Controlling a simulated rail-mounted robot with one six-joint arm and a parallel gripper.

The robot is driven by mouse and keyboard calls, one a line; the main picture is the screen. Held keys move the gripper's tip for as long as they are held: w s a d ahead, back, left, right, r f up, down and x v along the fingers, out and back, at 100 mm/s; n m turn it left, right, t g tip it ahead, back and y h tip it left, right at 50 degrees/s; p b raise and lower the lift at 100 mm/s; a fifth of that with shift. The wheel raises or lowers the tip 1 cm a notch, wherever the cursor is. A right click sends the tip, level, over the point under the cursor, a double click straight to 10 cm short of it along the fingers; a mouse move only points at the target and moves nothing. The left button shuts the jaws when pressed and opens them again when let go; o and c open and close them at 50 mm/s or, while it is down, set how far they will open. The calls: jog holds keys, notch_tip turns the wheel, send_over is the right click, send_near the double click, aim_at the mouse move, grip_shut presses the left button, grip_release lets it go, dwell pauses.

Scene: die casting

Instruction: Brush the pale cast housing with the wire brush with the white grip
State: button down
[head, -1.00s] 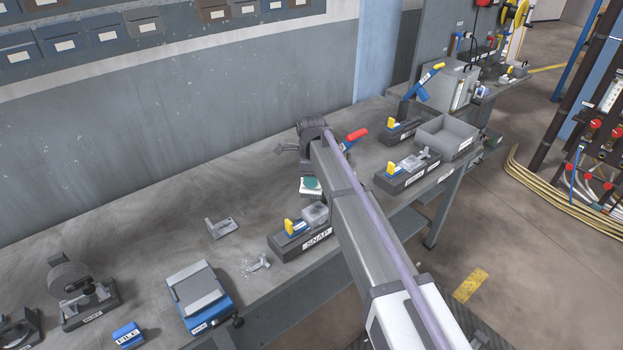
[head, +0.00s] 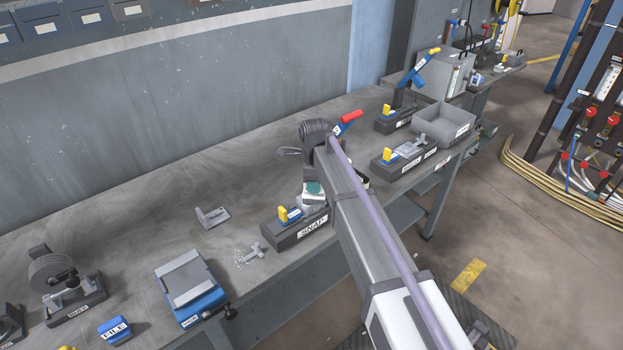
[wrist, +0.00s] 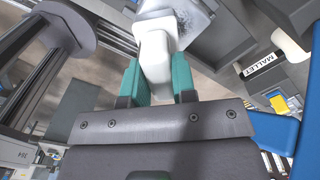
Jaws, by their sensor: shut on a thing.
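My gripper (head: 313,189), with teal finger pads, is shut on the white grip of the wire brush (wrist: 155,45). The pads press on both sides of the grip in the wrist view. In the head view the brush's white grip (head: 313,198) is low over the SNAP fixture (head: 285,238). The pale cast housing (head: 306,209) sits in that fixture beside a yellow-and-blue clamp, mostly hidden by the brush and gripper. A pale grey block (wrist: 185,20) lies just past the grip in the wrist view. I cannot tell whether bristles touch the housing.
Right are another clamp fixture (head: 403,157) and a grey bin (head: 443,125). A MALLET holder (wrist: 262,62) shows in the wrist view.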

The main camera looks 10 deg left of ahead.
jog(key=shift+w+a, duration=0.9)
jog(key=shift+a, duration=0.15)
jog(key=shift+w+a, duration=0.4)
jog(key=shift+a, duration=0.1)
jog(key=shift+s+d, duration=0.3)
jog(key=shift+d, duration=0.3)
jog(key=shift+s+d, duration=0.3)
jog(key=shift+d, duration=0.25)
jog(key=shift+s+d, duration=0.4)
jog(key=shift+d, duration=0.15)
jog(key=shift+w+a, duration=0.1)
jog(key=shift+w, duration=0.15)
jog(key=shift+w+a, duration=0.45)
jog(key=shift+a, duration=0.2)
jog(key=shift+w+a, duration=0.45)
jog(key=shift+a, duration=0.15)
jog(key=shift+w+a+r, duration=0.15)
jog(key=shift+a, duration=0.1)
notch_tip(320, 180, up, 7)
jog(key=p, duration=0.7)
